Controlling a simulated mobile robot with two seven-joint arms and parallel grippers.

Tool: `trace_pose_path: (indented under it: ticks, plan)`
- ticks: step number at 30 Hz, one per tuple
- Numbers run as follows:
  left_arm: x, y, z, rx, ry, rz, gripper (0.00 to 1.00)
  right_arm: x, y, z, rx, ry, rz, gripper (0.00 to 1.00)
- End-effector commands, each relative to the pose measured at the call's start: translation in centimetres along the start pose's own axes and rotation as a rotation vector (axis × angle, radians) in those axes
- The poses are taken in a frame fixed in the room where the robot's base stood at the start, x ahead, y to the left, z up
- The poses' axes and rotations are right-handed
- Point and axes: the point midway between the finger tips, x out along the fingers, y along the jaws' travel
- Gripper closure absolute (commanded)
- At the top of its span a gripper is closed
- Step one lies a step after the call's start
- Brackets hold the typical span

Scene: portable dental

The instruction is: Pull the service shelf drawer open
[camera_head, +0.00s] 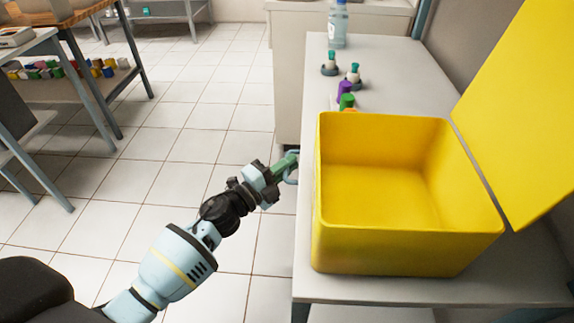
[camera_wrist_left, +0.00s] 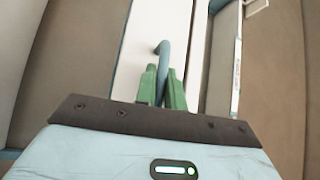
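My left gripper (camera_head: 288,163) reaches the left edge of the grey counter, beside the yellow box. In the left wrist view its green fingers (camera_wrist_left: 163,88) stand on either side of a blue-grey bar handle (camera_wrist_left: 165,58) and look closed on it. The handle is on a white drawer front (camera_wrist_left: 140,50). In the head view a bit of the handle (camera_head: 292,175) shows at the fingertips. The drawer front is hidden there below the counter edge, so I cannot tell how far the drawer stands out. My right gripper is not in view.
An open yellow box (camera_head: 330,245) with its lid raised sits on the grey counter (camera_head: 400,70). A bottle (camera_head: 338,25) and small coloured items (camera_head: 346,92) stand behind it. The tiled floor (camera_head: 190,115) left of the counter is clear; tables with shelves stand farther left.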

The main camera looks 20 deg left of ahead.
Motion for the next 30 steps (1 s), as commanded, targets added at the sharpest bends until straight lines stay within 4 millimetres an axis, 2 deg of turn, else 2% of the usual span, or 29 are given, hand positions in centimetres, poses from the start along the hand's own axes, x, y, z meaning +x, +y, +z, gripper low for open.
trace_pose_path:
  ticks: [8, 14, 30]
  plan:
    - [-0.2, 0.0, 0.2, 0.001, -0.001, 0.001, 1.0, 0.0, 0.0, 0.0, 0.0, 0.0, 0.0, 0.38]
    - [-1.5, -0.3, 1.6, 0.003, -0.002, 0.002, 1.0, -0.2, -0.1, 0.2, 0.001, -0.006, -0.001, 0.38]
    - [-9.8, -2.4, 9.8, 0.002, -0.002, 0.003, 1.0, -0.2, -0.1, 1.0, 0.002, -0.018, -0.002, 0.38]
